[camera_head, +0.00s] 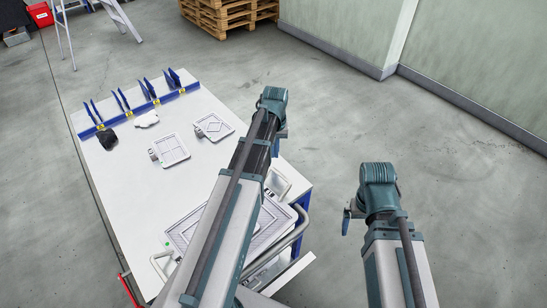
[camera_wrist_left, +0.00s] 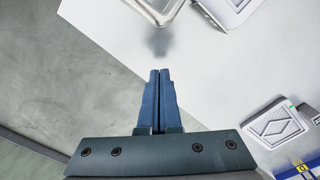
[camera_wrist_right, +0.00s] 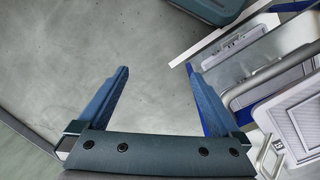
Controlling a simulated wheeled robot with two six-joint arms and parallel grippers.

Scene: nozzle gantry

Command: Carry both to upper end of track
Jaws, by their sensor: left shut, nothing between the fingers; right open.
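My left gripper (camera_wrist_left: 158,75) is shut and empty above the right part of the white table (camera_head: 125,190); in the head view its arm hides much of the table's near right part. My right gripper (camera_wrist_right: 157,72) is open and empty over bare floor, right of the table. A grey panel with a diamond pattern (camera_head: 213,127) lies on the table, also in the left wrist view (camera_wrist_left: 275,126). A grey panel with crossing lines (camera_head: 172,149) lies beside it. A larger ribbed grey panel (camera_head: 188,228) lies at the near end, partly hidden. I cannot tell which part is the track.
A blue rail (camera_head: 165,99) with upright blue plates and yellow labels runs along the table's far edge. A black lump (camera_head: 107,138) and a white lump (camera_head: 147,119) lie before it. Pallets (camera_head: 228,14) stand at the back. The floor on the right is clear.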

